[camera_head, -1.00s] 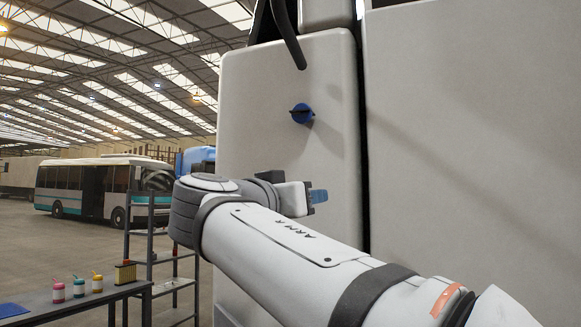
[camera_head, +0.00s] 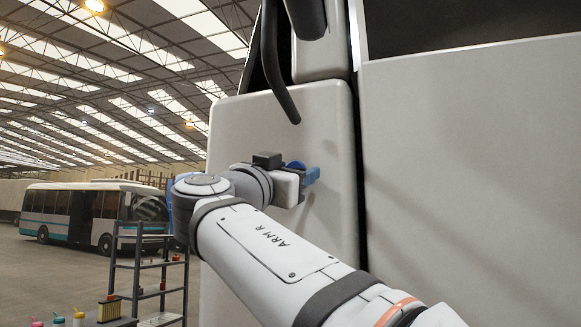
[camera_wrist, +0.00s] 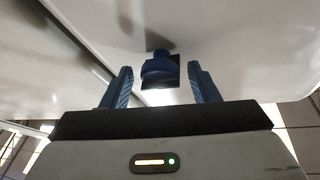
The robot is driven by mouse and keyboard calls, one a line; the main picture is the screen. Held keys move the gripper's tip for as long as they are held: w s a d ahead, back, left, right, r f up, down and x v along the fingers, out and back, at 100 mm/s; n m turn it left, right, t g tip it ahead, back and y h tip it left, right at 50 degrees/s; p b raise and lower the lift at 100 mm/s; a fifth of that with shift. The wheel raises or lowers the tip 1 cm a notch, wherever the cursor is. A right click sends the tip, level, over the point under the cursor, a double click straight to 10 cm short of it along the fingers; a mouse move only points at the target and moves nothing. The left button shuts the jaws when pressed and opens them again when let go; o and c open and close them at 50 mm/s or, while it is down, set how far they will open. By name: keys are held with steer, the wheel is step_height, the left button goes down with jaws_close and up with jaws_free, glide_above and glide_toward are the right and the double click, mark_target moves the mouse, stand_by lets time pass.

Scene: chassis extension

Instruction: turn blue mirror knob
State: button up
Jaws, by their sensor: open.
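The blue mirror knob (camera_wrist: 158,70) sticks out of the pale vehicle panel. In the wrist view it sits between my two blue fingers, with a gap on each side. My gripper (camera_wrist: 160,84) is open, and the knob appears near the fingertips. In the head view my gripper (camera_head: 307,176) is at the panel, and only the top of the knob (camera_head: 296,165) shows behind it. Whether the fingers reach past the knob's sides is hard to tell.
The pale vehicle panel (camera_head: 320,120) stands close in front of my arm. A black curved mirror arm (camera_head: 273,70) hangs above the knob. A metal rack (camera_head: 150,265) and small bottles (camera_head: 78,317) are at lower left. A bus (camera_head: 85,212) stands far behind.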

steer(key=shift+c, duration=0.5)
steer(key=c, duration=0.8)
steer(key=shift+c, duration=0.2)
